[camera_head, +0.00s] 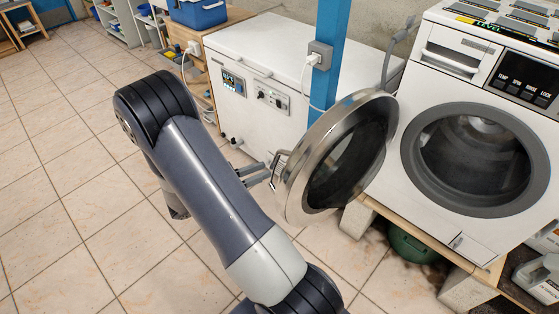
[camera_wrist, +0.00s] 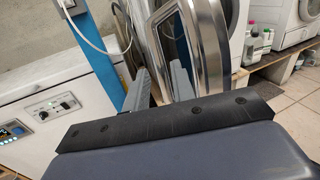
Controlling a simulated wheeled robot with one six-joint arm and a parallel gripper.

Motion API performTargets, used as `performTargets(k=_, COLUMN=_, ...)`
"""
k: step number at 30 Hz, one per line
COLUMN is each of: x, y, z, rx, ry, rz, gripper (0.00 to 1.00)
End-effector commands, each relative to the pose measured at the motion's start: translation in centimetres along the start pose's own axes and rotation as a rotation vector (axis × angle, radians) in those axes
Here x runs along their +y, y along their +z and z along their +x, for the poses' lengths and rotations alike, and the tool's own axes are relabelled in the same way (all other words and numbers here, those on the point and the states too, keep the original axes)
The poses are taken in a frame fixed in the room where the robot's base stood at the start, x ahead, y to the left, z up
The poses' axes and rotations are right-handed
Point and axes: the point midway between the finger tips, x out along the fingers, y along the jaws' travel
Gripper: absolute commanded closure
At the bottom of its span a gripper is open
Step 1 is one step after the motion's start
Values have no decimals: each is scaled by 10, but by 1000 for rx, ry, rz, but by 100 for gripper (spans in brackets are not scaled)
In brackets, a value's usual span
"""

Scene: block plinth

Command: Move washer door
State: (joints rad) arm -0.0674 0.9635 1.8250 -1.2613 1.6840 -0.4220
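The washer door (camera_head: 375,155) is a round dark glass with a wide metal rim. It stands swung out to the left of the white washer (camera_head: 440,85). Its handle (camera_head: 279,168) is a metal loop on the rim's left edge. My gripper (camera_head: 266,174) is at the handle, with its two fingers apart and pointing toward it. In the wrist view the door's rim (camera_wrist: 208,50) fills the upper middle, and the handle (camera_wrist: 158,45) shows just beyond my gripper (camera_wrist: 158,82). I cannot tell whether the fingers touch the handle.
A white chest unit (camera_head: 265,60) and a blue post (camera_head: 328,50) with a socket and cable stand behind the door. A green round container (camera_head: 412,245) is under the wooden platform (camera_head: 430,236) bearing the washer. The tiled floor (camera_head: 70,150) at left is clear.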

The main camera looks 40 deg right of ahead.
Motion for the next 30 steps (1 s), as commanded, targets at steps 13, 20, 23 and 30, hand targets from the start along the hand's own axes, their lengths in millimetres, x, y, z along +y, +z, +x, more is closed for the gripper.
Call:
performTargets(k=13, x=-1, y=1, z=59, rx=1, ry=-2, rz=0, gripper=76)
performTargets(k=20, x=-1, y=0, z=63, rx=1, ry=0, rz=0, gripper=76)
performTargets(k=23, x=-1, y=0, z=63, rx=1, ry=0, rz=0, gripper=76)
performTargets(k=30, x=0, y=0, z=63, rx=1, ry=0, rz=0, gripper=93)
